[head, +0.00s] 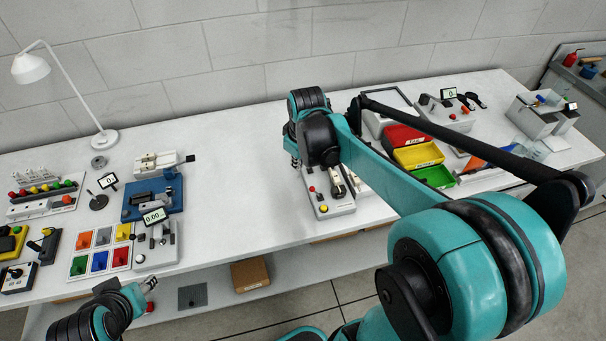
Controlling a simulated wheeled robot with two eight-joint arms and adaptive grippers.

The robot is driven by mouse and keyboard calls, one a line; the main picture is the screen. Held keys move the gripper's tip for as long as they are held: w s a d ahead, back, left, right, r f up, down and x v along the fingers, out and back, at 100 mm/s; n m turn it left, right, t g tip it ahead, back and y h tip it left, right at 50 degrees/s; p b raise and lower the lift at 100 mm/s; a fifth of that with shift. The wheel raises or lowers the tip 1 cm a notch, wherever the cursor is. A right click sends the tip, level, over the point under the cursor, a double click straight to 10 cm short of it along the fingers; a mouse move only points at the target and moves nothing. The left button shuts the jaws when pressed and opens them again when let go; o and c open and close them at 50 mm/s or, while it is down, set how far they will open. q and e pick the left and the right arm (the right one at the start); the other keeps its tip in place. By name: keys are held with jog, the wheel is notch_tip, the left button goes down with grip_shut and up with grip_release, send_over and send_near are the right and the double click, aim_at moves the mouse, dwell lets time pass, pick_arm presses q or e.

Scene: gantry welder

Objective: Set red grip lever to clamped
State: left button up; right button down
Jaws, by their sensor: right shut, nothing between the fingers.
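A light grey fixture (338,207) stands on the table at the middle front, partly hidden behind my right arm. It carries a small red part (312,189), a yellow knob (323,208) and dark upright parts. I cannot tell whether the red part is the grip lever, nor how it is set. My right gripper (296,161) is shut and empty, above the table just behind and left of this fixture, apart from the red part as far as I see. My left gripper (151,284) is low at the table's front edge on the left; its fingers are too small to read.
A blue vise-like fixture (135,206), a tray of coloured squares (77,264) and a white lamp (105,139) stand at the left. Red, yellow and green bins (417,155) stand at the right behind my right arm. The table's middle is clear.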

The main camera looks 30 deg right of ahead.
aim_at(315, 192)
notch_tip(315, 192, down, 9)
jog(key=s+d+b, duration=0.1)
jog(key=d+b, duration=0.1)
jog(key=b, duration=0.3)
jog(key=shift+r, duration=0.2)
jog(key=shift+s, duration=0.1)
jog(key=shift+d+r+y, duration=0.1)
jog(key=shift+d+y, duration=0.15)
jog(key=shift+y, duration=0.05)
